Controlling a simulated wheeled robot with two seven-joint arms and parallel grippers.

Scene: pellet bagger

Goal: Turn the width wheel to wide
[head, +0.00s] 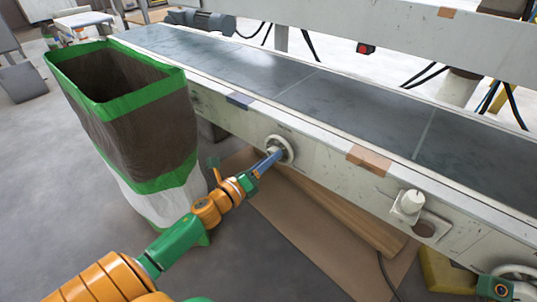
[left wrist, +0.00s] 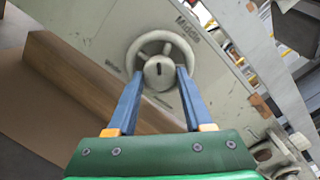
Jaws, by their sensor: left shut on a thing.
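The width wheel (head: 280,149) is a pale handwheel on the side of the conveyor frame. It shows face-on in the left wrist view (left wrist: 161,47), with a rim, a few spokes and a round hub with a dark mark. My left gripper (head: 272,159) reaches it from the lower left. In the left wrist view its two blue fingers (left wrist: 160,72) stand on either side of the hub, tips inside the rim, shut on the wheel. My right gripper cannot be made out.
A bag with green bands (head: 150,128) stands open left of my left arm. A brown plank (head: 345,212) lies below. The dark belt (head: 250,68) is clear.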

